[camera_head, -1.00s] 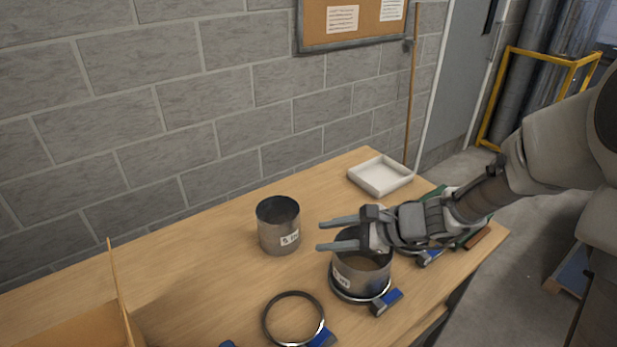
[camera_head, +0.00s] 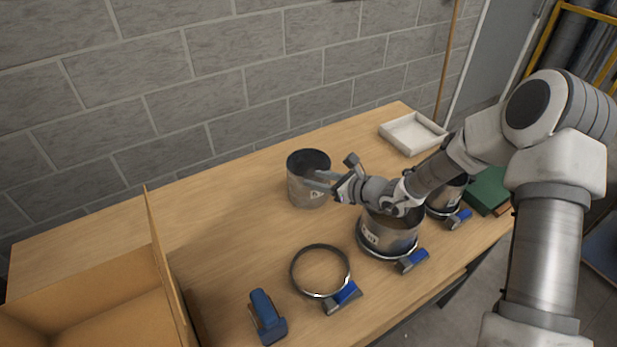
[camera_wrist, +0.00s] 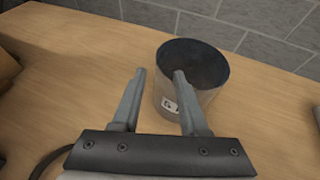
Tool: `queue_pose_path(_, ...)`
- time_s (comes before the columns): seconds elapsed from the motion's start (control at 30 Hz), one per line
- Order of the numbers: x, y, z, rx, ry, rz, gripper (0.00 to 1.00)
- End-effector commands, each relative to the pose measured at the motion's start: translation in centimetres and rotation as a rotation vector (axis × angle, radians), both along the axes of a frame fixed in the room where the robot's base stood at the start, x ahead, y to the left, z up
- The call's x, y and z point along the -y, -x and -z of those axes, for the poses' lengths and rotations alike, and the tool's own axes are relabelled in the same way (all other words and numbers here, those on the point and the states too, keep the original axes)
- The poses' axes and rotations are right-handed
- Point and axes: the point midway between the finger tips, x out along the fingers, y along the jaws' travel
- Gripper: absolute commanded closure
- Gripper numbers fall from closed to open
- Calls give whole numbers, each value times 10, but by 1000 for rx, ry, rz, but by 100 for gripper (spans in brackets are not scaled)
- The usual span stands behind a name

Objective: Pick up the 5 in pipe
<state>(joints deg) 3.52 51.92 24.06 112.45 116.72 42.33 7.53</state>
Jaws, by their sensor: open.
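My gripper (camera_head: 318,180) is open and empty at the pipe's near right side. In the wrist view, my gripper (camera_wrist: 158,75) has its right finger overlapping the pipe's left part, while its left finger is over bare table. I cannot tell whether a finger touches the pipe. The gripper hides part of its right side in the head view.
A wider pipe (camera_head: 388,236) stands inside a ring clamp under my wrist. Another pipe (camera_head: 443,200) stands behind it. An empty ring clamp (camera_head: 320,271) and a blue tool (camera_head: 267,318) lie in front. A cardboard box (camera_head: 80,290) is left, a white tray (camera_head: 412,133) back right.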

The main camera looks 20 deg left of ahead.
Motion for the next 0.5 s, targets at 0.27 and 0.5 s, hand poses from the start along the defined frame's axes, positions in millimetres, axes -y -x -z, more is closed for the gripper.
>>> queue_pose_path(0.27, -25, -10, 11, 1, 1, -2, 56)
queue_pose_path(0.5, -47, -17, 20, 0, -1, -2, 56)
